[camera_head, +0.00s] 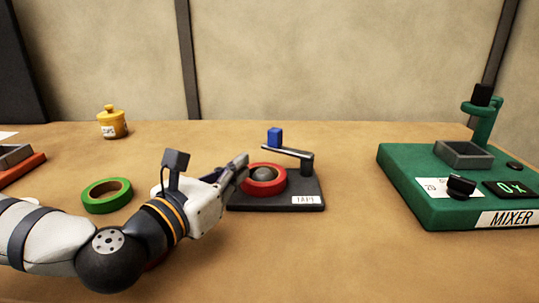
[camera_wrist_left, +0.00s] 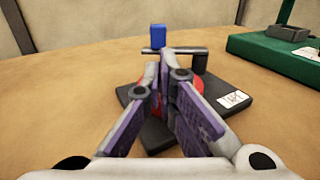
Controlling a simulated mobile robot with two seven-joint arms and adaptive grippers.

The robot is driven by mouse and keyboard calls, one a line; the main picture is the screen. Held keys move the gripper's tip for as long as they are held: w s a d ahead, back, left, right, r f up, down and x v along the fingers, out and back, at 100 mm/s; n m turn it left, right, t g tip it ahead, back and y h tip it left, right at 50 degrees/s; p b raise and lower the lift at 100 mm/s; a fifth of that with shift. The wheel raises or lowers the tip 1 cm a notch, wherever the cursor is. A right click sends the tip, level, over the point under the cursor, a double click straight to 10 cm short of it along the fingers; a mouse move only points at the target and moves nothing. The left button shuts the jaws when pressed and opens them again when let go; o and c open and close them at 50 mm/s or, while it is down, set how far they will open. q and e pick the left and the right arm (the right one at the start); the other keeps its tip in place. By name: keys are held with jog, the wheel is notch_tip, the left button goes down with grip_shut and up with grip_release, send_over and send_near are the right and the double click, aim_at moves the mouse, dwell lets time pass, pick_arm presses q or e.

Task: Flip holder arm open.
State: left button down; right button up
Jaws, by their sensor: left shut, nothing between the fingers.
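The tape holder is a dark base (camera_head: 290,198) with a "TAPE" label. A red tape roll (camera_head: 265,188) lies on it around a grey rounded hub (camera_head: 264,174). The grey holder arm (camera_head: 288,152) runs level from a post (camera_head: 307,163) at the right to a blue block (camera_head: 275,137) at its left end, above the roll. The arm and blue block (camera_wrist_left: 158,37) also show in the left wrist view. My left gripper (camera_head: 243,162) is shut and empty, its tips just left of the roll and below the blue block. Contact cannot be told. My right gripper is not in view.
A green tape roll (camera_head: 106,195) lies left of my left arm. A green mixer (camera_head: 455,185) stands at the right. The table between holder and mixer is clear.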

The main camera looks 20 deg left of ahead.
aim_at(274, 139)
pick_arm(q)
jog(key=w+b, duration=0.1)
jog(key=b, duration=0.2)
jog(key=shift+w+d+f, duration=0.1)
jog(key=shift+d+f, duration=0.05)
jog(key=shift+f, duration=0.25)
jog(key=x, duration=0.2)
jog(key=r+x, duration=0.1)
jog(key=x, duration=0.2)
jog(key=p+x, duration=0.1)
jog(key=x, duration=0.1)
jog(key=shift+w+d+r, duration=0.1)
jog(key=shift+w+r, duration=0.2)
jog(key=shift+w, duration=0.05)
jog(key=shift+w+d, duration=0.15)
jog(key=shift+w, duration=0.45)
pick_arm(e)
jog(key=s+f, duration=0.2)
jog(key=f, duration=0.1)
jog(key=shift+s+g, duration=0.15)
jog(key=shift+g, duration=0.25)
pick_arm(q)
jog(key=shift+f, duration=0.1)
